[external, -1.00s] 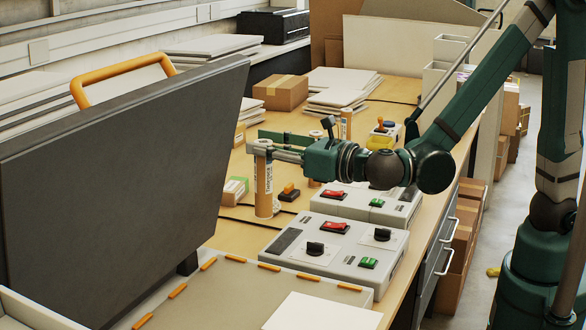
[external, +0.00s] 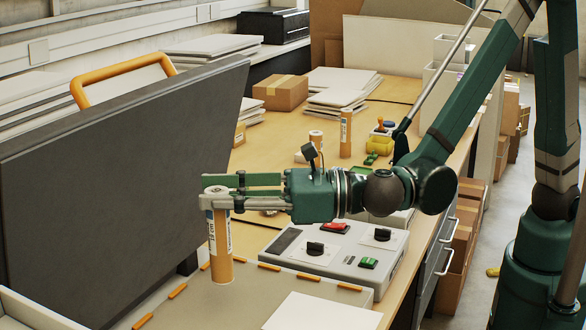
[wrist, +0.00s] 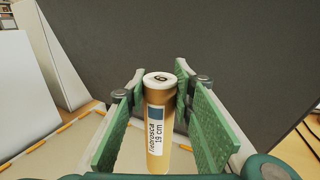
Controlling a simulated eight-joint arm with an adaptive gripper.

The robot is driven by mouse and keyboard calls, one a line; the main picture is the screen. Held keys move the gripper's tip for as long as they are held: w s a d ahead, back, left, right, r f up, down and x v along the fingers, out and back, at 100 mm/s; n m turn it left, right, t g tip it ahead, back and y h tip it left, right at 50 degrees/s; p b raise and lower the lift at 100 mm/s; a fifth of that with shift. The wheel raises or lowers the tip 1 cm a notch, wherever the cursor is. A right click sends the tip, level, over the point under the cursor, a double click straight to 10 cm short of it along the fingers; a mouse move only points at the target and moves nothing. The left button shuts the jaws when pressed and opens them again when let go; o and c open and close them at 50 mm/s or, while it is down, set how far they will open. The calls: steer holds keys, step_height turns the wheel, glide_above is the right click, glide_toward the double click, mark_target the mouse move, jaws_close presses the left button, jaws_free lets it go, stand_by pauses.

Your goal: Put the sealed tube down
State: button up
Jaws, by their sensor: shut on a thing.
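My gripper (external: 214,192) is shut on an upright sealed tube (external: 221,262), gripping it near its top. The tube is tan with a white cap and a white-and-blue label. In the wrist view the tube (wrist: 157,152) stands between the green finger pads, with a "6" on its cap and "19 cm" on the label. Its lower end is over the grey-beige bed with orange edge marks (external: 246,302). I cannot tell whether its base touches the bed.
A large dark raised panel (external: 110,180) with an orange handle stands left of the tube. A control box (external: 334,262) with red, green and black switches is to the right. A white sheet (external: 322,312) lies on the bed. Another tan tube (external: 346,135) stands farther back.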

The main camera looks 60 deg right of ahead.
steer(key=s+a+n+g+y+p, duration=0.1)
steer(key=s+a, duration=0.3)
steer(key=a, duration=0.5)
steer(key=s+a+n+g+y+p, duration=0.1)
steer(key=s+a+n+g+y, duration=0.1)
steer(key=s+a, duration=0.3)
steer(key=a+y, duration=0.1)
steer(key=a, duration=0.3)
steer(key=shift+s+n+y+p, duration=0.3)
steer(key=shift+n+p, duration=0.05)
steer(key=shift+n, duration=0.05)
steer(key=shift+d, duration=0.1)
step_height(320, 180, down, 6)
steer(key=b, duration=0.3)
steer(key=shift+f+b, duration=0.85)
steer(key=shift+f, duration=1.25)
steer(key=o, duration=1.2)
